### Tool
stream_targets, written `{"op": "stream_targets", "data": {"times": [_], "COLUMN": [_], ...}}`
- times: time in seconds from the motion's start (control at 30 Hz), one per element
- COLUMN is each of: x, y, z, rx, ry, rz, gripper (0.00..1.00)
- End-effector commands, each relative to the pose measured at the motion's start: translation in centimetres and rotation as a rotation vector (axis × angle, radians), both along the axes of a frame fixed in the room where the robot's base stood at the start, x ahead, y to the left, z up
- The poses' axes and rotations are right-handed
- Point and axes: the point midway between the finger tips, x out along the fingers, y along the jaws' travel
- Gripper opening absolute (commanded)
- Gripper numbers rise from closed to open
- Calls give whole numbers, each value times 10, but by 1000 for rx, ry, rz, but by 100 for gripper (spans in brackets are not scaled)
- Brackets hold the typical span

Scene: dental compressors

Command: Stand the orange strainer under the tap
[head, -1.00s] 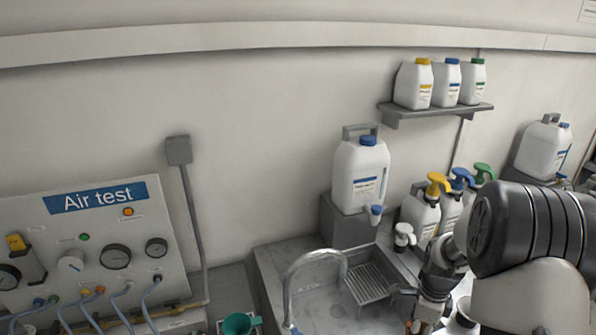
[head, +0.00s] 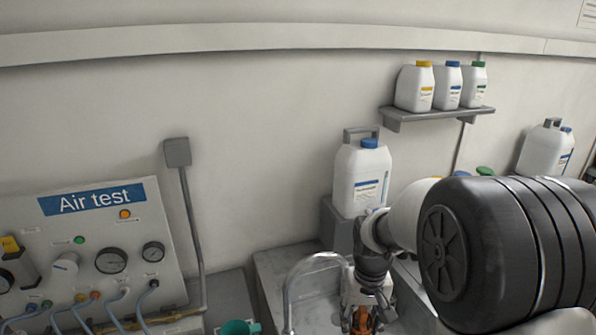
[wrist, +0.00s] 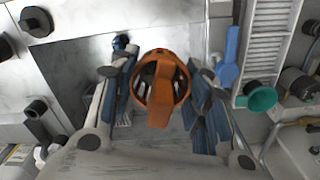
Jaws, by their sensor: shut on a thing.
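My gripper (head: 366,298) is over the sink, right of the tap. It is shut on the orange strainer (head: 362,321), whose lower part is cut off by the bottom edge of the head view. In the wrist view the orange strainer (wrist: 158,108) is a round, slotted cup between the two fingers of my gripper (wrist: 162,78), held above the sink. The grey curved tap (head: 291,285) rises at the left of the sink (head: 272,262). The arm hides much of the basin in the head view. I cannot tell the gap between strainer and spout.
A teal funnel (head: 236,328) is left of the sink; it also shows in the wrist view (wrist: 262,98). A white jug (head: 360,178) stands on a grey block behind the sink. Bottles (head: 447,88) sit on a wall shelf. The air test panel (head: 90,240) is at left.

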Motion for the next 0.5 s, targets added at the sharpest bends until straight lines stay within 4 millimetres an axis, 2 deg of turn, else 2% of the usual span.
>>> {"op": "stream_targets", "data": {"times": [0.1,0.2,0.5], "x": [-21,-32,-35], "y": [0,0,0], "z": [-24,-37,-42], "rx": [0,0,0], "ry": [8,5,1], "rz": [7,5,3], "gripper": [27,27,27]}}
